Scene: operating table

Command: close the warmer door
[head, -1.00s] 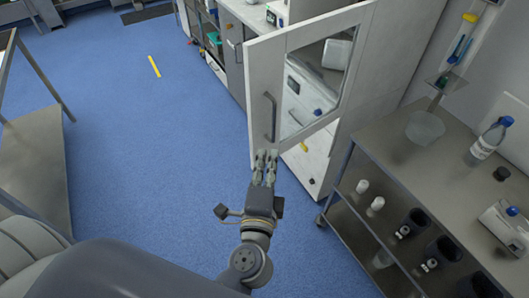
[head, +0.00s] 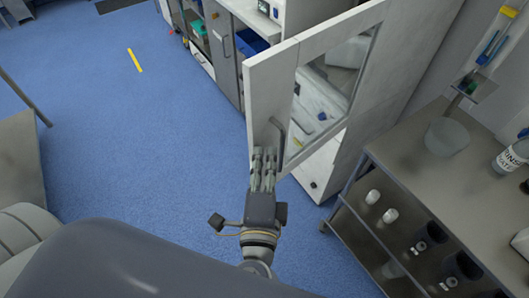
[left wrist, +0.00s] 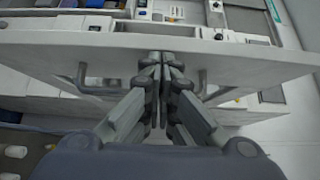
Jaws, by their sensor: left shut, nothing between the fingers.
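The warmer door (head: 264,92) is a white panel with a glass window and a grey bar handle (head: 279,138). It stands open, swung out from the white warmer cabinet (head: 412,62). My left gripper (head: 263,153) is shut and empty at the lower free-edge side of the door, in front of its face and by the handle's lower end. In the left wrist view the fingertips (left wrist: 161,62) meet or nearly meet the white door panel (left wrist: 255,62); I cannot tell if they touch. My right gripper is not in view.
A grey steel trolley (head: 420,180) with a bowl (head: 447,137), bottle and dark cups stands close on the right. A grey bench with drawers (head: 222,50) is behind the door. Blue floor (head: 160,140) is free on the left.

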